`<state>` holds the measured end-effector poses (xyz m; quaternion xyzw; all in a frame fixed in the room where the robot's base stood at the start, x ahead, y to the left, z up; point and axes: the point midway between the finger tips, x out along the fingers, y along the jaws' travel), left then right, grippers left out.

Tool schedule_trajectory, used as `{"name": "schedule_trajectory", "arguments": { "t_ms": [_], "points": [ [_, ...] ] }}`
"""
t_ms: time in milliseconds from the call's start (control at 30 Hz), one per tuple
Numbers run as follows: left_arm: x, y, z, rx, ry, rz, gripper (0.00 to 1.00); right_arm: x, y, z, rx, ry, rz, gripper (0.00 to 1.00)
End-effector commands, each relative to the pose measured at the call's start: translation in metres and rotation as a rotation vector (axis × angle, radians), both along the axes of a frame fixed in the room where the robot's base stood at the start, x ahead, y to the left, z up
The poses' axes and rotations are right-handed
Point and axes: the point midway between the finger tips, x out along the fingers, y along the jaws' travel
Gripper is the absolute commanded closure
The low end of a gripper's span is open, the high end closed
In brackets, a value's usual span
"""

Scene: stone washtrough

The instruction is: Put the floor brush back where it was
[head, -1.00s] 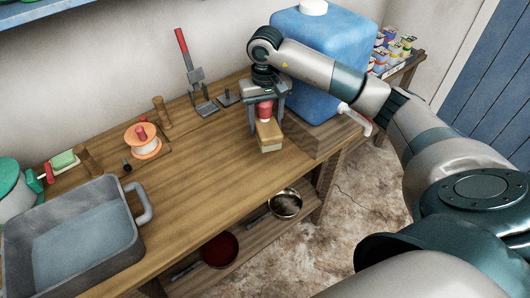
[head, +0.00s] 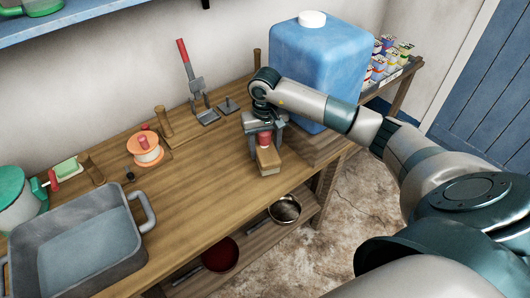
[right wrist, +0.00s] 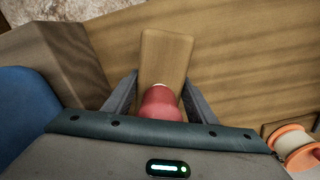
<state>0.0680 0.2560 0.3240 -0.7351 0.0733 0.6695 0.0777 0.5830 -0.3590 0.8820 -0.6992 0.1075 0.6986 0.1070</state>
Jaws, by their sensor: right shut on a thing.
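The floor brush (head: 268,161) has a pale wooden block and a red knob, which shows at the top between my fingers. My right gripper (head: 264,136) is shut on the red knob, pointing down over the right part of the wooden bench (head: 190,195). The block hangs below the fingers, low over the bench top; I cannot tell whether it touches. In the right wrist view the brush block (right wrist: 165,60) sticks out ahead of the right gripper (right wrist: 160,103), with bench boards behind it. The bristles are hidden. My left gripper is out of view.
A blue water tank (head: 320,65) stands close behind the right gripper. A red-handled lever tool (head: 193,85) and an orange spool (head: 145,148) stand toward the back. A grey basin (head: 85,240) is at left. Bare bench lies left of the brush.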

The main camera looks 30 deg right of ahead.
Motion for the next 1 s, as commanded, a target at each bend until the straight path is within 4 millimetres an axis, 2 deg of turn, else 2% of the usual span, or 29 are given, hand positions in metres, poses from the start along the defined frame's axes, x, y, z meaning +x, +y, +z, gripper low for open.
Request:
{"name": "schedule_trajectory", "arguments": {
  "t_ms": [233, 700, 733, 800, 1000],
  "points": [
    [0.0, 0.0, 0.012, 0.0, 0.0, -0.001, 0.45, 0.0, 0.001, -0.024, 0.001, 0.0, -0.001, 0.73],
    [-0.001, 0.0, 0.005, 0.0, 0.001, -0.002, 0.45, 0.001, 0.0, -0.03, -0.001, -0.002, 0.0, 0.73],
    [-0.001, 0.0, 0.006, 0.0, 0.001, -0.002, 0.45, 0.0, 0.0, -0.03, 0.0, -0.001, 0.0, 0.44],
    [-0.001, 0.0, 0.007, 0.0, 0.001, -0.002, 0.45, 0.0, 0.0, -0.029, 0.0, -0.001, 0.0, 0.3],
    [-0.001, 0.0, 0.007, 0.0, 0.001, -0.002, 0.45, 0.0, 0.0, -0.03, 0.0, -0.001, 0.0, 0.3]
  ]
}}
